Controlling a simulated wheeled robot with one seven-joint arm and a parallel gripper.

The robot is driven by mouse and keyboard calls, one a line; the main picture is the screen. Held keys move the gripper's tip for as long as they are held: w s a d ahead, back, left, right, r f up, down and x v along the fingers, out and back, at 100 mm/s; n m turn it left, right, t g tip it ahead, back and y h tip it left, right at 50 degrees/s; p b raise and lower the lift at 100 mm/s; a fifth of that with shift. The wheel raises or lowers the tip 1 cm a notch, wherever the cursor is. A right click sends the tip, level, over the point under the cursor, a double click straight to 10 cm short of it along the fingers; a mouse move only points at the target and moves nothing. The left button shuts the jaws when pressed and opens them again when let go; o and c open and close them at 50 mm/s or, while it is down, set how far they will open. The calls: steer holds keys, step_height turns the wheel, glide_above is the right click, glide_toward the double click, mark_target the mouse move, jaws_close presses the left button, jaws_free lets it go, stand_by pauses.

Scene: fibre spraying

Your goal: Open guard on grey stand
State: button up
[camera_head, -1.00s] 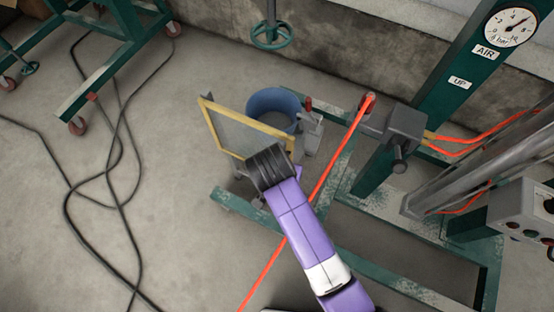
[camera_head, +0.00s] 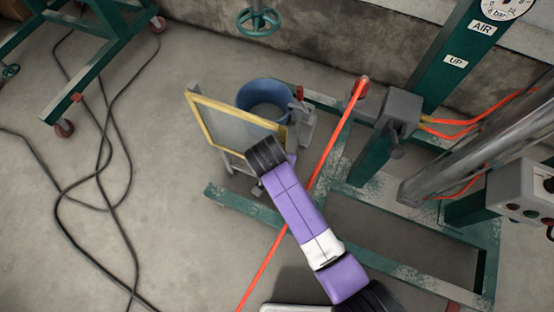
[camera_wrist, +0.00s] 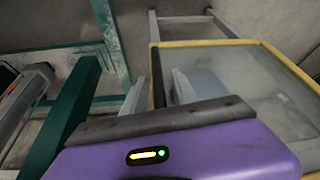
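The guard (camera_head: 235,124) is a clear panel in a yellow frame, standing tilted in the middle of the head view. In the wrist view the guard (camera_wrist: 235,75) fills the right side. The grey stand (camera_head: 236,163) shows only in part below the frame, with my arm over it; grey bars of the stand (camera_wrist: 182,18) show behind the frame in the wrist view. My gripper (camera_wrist: 168,85) is at the frame's near edge. My wrist hides it in the head view, and its fingers are too unclear to tell whether they touch or grip the frame.
A blue bucket (camera_head: 268,99) stands just behind the guard. A green machine base (camera_head: 250,214) lies below and to the right. Black cables (camera_head: 117,160) lie on the floor at left; floor between is clear.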

jaws_close()
stand_by(1.3)
